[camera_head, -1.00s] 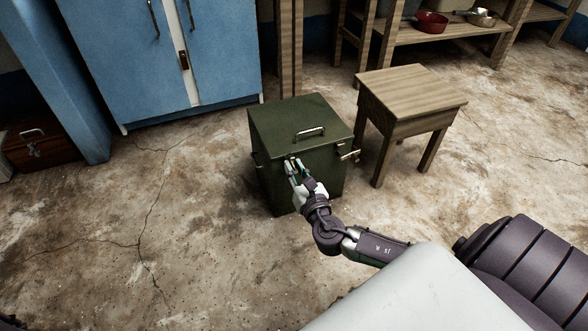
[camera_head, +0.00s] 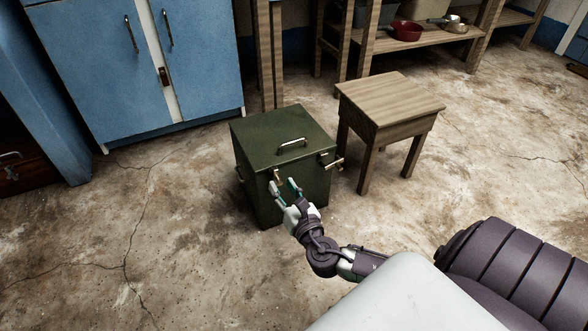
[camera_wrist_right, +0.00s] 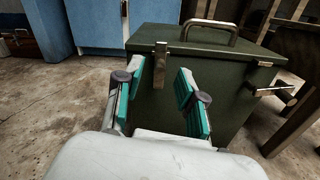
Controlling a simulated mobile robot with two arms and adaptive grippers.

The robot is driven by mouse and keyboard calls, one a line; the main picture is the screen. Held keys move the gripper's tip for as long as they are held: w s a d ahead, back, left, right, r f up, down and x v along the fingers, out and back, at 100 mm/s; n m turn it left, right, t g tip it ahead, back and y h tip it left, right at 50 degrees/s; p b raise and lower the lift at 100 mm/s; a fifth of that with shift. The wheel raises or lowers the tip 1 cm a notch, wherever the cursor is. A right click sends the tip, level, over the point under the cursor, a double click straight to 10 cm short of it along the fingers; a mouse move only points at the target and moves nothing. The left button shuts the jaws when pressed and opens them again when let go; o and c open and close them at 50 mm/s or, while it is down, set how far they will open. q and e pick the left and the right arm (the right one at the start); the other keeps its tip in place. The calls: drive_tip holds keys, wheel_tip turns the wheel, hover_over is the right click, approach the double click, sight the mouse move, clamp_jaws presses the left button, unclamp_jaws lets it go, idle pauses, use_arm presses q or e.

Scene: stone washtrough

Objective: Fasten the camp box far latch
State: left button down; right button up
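The camp box (camera_head: 262,130) is a dark green metal box on the floor, lid down, with a lid handle (camera_head: 292,143). Its left front latch (camera_head: 277,175) lies flat and upright across the lid seam in the wrist view (camera_wrist_right: 160,55). Its right front latch (camera_head: 333,163) sticks outward from the face, also in the wrist view (camera_wrist_right: 275,90). I cannot tell which is called far. My right gripper (camera_head: 283,187) is open and empty in front of the left latch; its teal-padded fingers (camera_wrist_right: 160,90) stand apart. My left gripper is not in view.
A wooden stool (camera_head: 390,100) stands close right of the box. A blue cabinet (camera_head: 90,70) is behind left, and a wooden shelf (camera_head: 430,40) with a red pot (camera_head: 406,31) behind right. The floor left of the box is clear.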

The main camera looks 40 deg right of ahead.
drive_tip(key=v, duration=0.9)
drive_tip(key=shift+s, duration=0.1)
